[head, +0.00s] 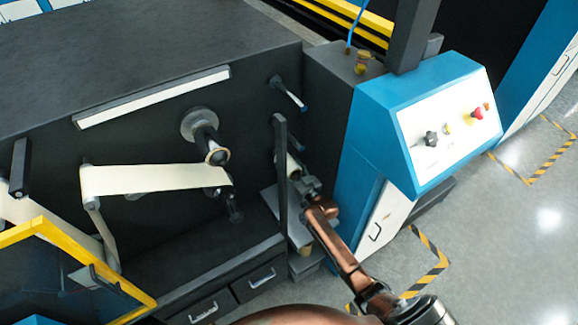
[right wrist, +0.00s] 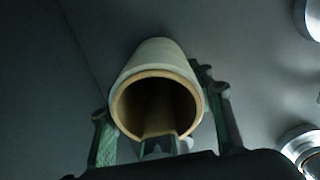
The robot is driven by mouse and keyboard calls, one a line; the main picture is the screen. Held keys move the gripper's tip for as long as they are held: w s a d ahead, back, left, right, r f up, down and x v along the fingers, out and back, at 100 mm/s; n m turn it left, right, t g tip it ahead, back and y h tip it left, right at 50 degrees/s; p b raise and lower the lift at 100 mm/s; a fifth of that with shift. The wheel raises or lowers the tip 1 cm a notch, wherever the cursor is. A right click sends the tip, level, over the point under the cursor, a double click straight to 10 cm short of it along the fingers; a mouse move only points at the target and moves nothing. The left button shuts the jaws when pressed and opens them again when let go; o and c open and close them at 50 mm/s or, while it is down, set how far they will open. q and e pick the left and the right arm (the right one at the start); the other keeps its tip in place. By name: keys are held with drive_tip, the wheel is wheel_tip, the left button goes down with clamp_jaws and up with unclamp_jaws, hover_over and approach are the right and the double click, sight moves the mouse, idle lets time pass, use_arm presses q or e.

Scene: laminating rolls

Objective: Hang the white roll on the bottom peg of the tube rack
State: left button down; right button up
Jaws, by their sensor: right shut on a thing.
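The white roll (head: 293,165) is held by my right gripper (head: 306,188) close to the dark machine front, just right of a dark upright post (head: 280,165). In the right wrist view the white roll (right wrist: 155,58) shows its open brown core towards the camera, between the two fingers of my right gripper (right wrist: 162,125). A peg with a blue tip (head: 289,94) juts from the dark panel above the roll. The bottom peg cannot be made out; the post, roll and gripper cover that area. My left gripper is out of view.
A blue control box (head: 375,115) stands right of my right arm. A large spindle (head: 205,135) and a stretched cream web (head: 150,179) lie left of the post. Drawers (head: 262,277) sit below. Round metal parts (right wrist: 302,145) show at the wrist view's right edge.

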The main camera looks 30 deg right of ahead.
drive_tip(key=shift+w+a+r, duration=0.1)
drive_tip(key=shift+w+r, duration=0.2)
drive_tip(key=shift+r, duration=0.25)
drive_tip(key=o, duration=1.3)
drive_tip(key=shift+o, duration=0.2)
drive_tip(key=shift+s+f, duration=0.35)
drive_tip(key=shift+s, duration=0.2)
drive_tip(key=s+d, duration=0.1)
drive_tip(key=s, duration=1)
drive_tip(key=shift+s+f, duration=0.15)
drive_tip(key=shift+s, duration=0.05)
drive_tip(key=shift+d, duration=0.1)
